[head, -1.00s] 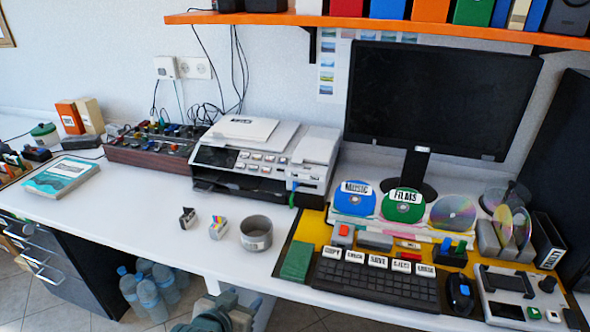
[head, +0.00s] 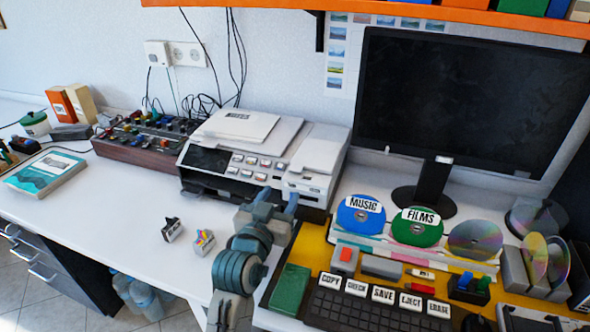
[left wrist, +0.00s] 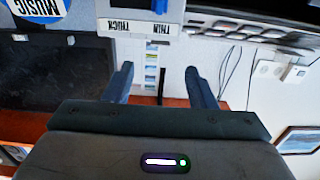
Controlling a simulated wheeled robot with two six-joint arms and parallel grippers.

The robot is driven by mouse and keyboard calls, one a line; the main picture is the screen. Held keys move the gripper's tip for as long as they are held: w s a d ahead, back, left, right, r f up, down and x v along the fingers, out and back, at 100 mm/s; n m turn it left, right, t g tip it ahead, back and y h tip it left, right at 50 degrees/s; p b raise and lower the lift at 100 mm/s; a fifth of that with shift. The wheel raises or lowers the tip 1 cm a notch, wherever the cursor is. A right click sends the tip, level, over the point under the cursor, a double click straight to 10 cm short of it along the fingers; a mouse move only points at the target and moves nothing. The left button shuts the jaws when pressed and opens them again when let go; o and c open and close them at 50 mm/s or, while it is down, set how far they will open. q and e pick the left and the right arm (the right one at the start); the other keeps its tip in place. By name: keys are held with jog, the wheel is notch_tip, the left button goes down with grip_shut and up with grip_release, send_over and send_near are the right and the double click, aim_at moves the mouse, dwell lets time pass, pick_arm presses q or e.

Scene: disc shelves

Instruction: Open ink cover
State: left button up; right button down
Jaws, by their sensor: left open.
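The printer (head: 255,160) is white and black and stands at the back middle of the desk, with a row of small buttons on its front panel. No cover on it visibly stands open. In the left wrist view, upside down, the printer's front (left wrist: 225,24) shows at the upper right, with THIN and THICK labels (left wrist: 138,25) and a small blue tab (left wrist: 159,5). My left gripper (head: 278,198) is open and empty in front of the printer's lower right corner. Its two fingers, spread apart, also show in the left wrist view (left wrist: 160,85). My right gripper is not in view.
A monitor (head: 460,100) stands right of the printer. Music (head: 361,214) and films (head: 416,226) discs stand before it, behind a keyboard (head: 370,312). Two small objects (head: 172,229) sit left of my arm. The desk's left middle is clear. An orange shelf (head: 400,9) hangs above.

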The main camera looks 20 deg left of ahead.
aim_at(294, 171)
pick_arm(q)
jog(key=w, duration=0.9)
jog(key=shift+d, duration=0.1)
jog(key=shift+c, duration=0.4)
grip_shut()
